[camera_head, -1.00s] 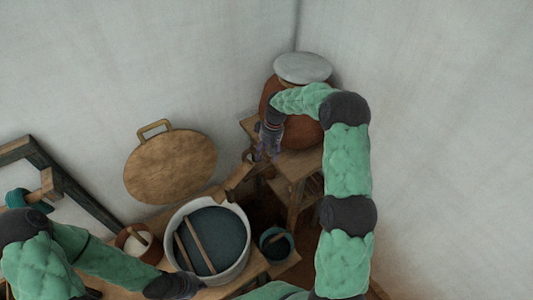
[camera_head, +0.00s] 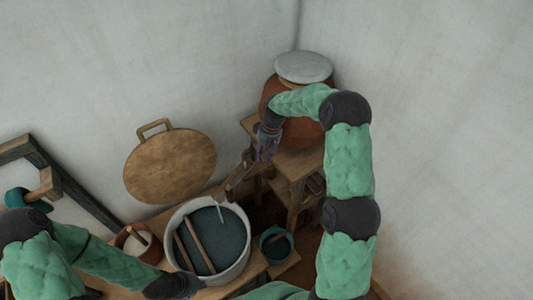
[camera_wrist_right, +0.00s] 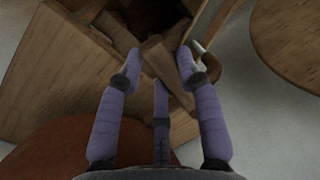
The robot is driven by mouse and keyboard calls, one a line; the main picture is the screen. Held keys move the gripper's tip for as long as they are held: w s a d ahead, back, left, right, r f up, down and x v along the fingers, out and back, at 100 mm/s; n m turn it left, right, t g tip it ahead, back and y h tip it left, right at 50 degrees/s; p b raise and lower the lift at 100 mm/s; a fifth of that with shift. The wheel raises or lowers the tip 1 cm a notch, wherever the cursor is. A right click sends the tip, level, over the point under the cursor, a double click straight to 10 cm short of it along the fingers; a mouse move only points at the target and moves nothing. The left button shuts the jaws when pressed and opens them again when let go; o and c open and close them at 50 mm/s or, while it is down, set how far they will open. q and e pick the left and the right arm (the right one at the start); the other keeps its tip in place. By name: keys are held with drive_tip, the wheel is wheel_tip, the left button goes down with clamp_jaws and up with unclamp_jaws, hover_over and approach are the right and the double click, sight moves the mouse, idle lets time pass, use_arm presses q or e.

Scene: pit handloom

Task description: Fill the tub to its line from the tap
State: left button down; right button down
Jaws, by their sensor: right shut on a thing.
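The wooden tap (camera_head: 238,180) juts from the stand below the big clay jar toward the tub's far rim. A thin pale stream shows at the tub's far side, below the tap. My right gripper (camera_head: 266,150) is at the tap; in the right wrist view its purple fingers (camera_wrist_right: 158,62) are shut on the wooden tap piece (camera_wrist_right: 165,68). My left gripper (camera_head: 190,284) is at the tub's near-left rim; its fingers are unclear. The fill line cannot be made out.
The clay jar (camera_head: 304,133) with a pale lid (camera_head: 303,67) stands on a wooden stand (camera_head: 296,165) in the corner. A small dark pot (camera_head: 276,243) and a brown bowl (camera_head: 128,236) flank the tub. A round wooden lid (camera_head: 170,166) leans on the wall.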

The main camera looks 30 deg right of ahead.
drive_tip(key=shift+a+m+t+b, duration=0.4)
drive_tip(key=shift+a+m, duration=0.9)
drive_tip(key=shift+m, duration=0.6)
drive_tip(key=shift+w, duration=0.1)
drive_tip(key=c, duration=0.8)
unclamp_jaws()
drive_tip(key=shift+r, duration=0.1)
drive_tip(key=v, duration=1.2)
